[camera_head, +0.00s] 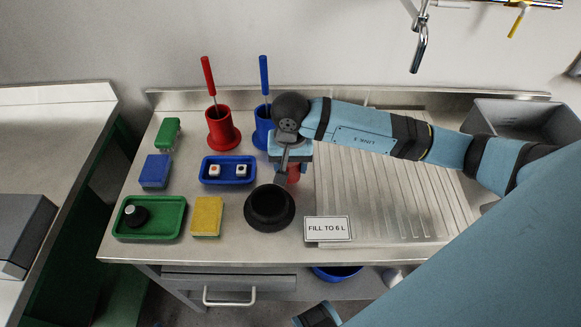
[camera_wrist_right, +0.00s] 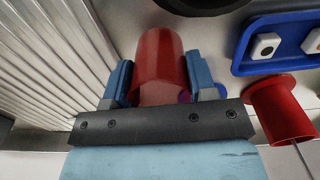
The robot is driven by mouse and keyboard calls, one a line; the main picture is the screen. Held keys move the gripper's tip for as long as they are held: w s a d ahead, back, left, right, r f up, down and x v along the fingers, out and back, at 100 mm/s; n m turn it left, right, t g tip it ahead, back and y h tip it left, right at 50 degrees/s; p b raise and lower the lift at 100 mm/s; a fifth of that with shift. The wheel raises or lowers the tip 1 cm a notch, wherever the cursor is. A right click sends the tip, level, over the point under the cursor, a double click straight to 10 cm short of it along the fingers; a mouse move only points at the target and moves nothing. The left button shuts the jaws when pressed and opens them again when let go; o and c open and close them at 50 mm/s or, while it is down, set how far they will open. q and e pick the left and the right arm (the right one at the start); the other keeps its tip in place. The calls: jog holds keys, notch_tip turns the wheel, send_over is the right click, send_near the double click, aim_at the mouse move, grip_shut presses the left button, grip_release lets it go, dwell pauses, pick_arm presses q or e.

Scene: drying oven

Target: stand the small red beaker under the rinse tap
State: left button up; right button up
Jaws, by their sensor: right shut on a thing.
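The small red beaker (camera_wrist_right: 160,58) is between the two blue fingers of my right gripper (camera_wrist_right: 160,82) in the right wrist view. The gripper is shut on it. In the head view the beaker (camera_head: 293,172) shows only as a small red patch below my right gripper (camera_head: 290,158), mostly hidden by it. They are at the left edge of the ribbed drainboard, behind the black bowl. The chrome tap (camera_head: 421,45) hangs from the wall at the upper right, well away from the beaker.
The ribbed drainboard (camera_head: 375,205) is mostly clear, with a grey sink (camera_head: 510,112) to its right. Near the gripper are a black bowl (camera_head: 269,208), a blue tray (camera_head: 228,160), a blue brush pot (camera_head: 263,126), a red brush pot (camera_head: 221,127) and a sign (camera_head: 327,229).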

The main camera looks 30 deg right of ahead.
jog(key=shift+f+b, duration=0.3)
jog(key=shift+f, duration=0.9)
jog(key=o, duration=0.9)
jog(key=shift+r, duration=0.15)
jog(key=shift+r, duration=0.1)
